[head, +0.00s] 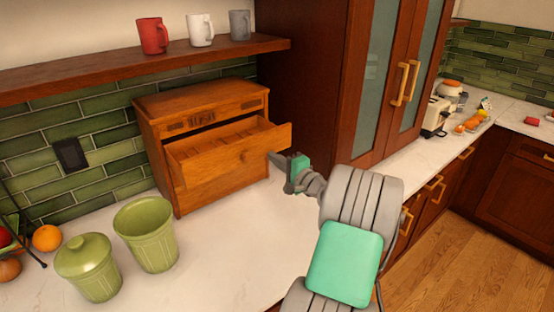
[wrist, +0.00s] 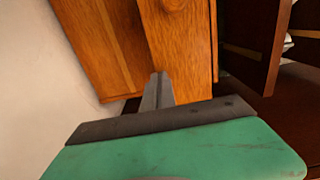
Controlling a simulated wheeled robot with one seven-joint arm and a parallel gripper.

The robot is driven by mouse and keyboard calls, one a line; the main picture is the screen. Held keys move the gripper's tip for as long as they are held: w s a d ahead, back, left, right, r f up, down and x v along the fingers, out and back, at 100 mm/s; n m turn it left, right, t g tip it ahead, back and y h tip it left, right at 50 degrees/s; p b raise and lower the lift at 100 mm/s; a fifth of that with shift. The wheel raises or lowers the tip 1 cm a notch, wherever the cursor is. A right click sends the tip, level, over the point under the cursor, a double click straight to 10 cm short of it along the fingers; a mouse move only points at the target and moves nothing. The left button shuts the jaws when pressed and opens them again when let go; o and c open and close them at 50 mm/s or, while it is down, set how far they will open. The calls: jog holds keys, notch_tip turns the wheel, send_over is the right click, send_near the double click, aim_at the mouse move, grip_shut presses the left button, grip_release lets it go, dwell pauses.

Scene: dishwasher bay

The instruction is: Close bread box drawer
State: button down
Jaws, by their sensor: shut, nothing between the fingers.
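The wooden bread box (head: 203,140) stands on the white counter against the green tiled wall. Its drawer (head: 228,156) is pulled out toward the front, and its slatted inside shows from above. A round knob (head: 246,155) sits on the drawer front. My gripper (head: 275,157) is shut and empty, with its tips at the right part of the drawer front, right of the knob. In the wrist view the shut fingers (wrist: 157,90) point at the wooden drawer front (wrist: 178,50). I cannot tell whether the tips touch the wood.
A green open canister (head: 147,235) and a lidded green canister (head: 89,268) stand on the counter in front of the box. A tall dark wood cabinet (head: 305,85) rises to the right. A shelf (head: 150,64) with mugs hangs above.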

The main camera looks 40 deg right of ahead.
jog(key=w, duration=0.4)
jog(key=w+b, duration=0.1)
jog(key=w, duration=0.6)
jog(key=shift+w+d, duration=0.35)
jog(key=shift+w, duration=0.05)
